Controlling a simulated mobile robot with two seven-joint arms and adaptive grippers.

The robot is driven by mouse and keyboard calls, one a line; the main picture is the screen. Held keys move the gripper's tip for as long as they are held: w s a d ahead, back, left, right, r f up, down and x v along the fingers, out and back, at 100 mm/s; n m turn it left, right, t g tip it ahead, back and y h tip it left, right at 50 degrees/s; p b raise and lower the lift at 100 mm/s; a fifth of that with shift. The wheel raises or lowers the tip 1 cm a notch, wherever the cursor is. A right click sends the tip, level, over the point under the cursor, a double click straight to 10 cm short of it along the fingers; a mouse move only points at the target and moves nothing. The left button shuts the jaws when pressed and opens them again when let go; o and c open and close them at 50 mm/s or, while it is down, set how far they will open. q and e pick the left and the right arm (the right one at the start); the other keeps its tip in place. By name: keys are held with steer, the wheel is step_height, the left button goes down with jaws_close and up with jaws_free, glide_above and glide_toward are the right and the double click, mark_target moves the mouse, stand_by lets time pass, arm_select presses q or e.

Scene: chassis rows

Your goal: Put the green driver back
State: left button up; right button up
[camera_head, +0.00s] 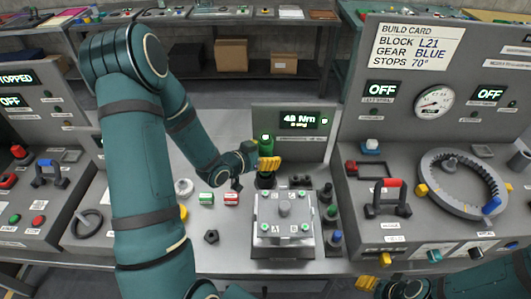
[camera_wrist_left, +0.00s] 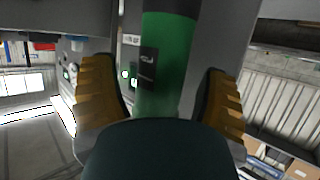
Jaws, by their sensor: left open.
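The green driver (camera_head: 267,138) stands upright at the back of the bench, just in front of the panel with the lit Nm display (camera_head: 300,120). My left gripper (camera_head: 268,164) is at the driver, its yellow fingers around its height. In the left wrist view the green driver (camera_wrist_left: 166,65) stands between the two yellow fingers, with visible gaps on both sides. My left gripper (camera_wrist_left: 168,110) is open there. The driver's lower end is hidden in the wrist view, and I cannot tell what it rests in. My right gripper (camera_head: 375,271) is at the bottom edge, its yellow fingertips apart and empty.
A grey block fixture (camera_head: 284,228) stands right in front of the driver. A green-topped tool (camera_head: 332,210) and a blue-topped tool (camera_head: 336,236) stand to its right. Red (camera_head: 231,198) and green (camera_head: 206,198) small boxes and a black nut (camera_head: 211,236) lie left. Control consoles flank the bench.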

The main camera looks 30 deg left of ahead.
arm_select(q)
steer(key=v, duration=1.1)
steer(key=shift+s+a+r, duration=0.15)
steer(key=shift+s, duration=0.15)
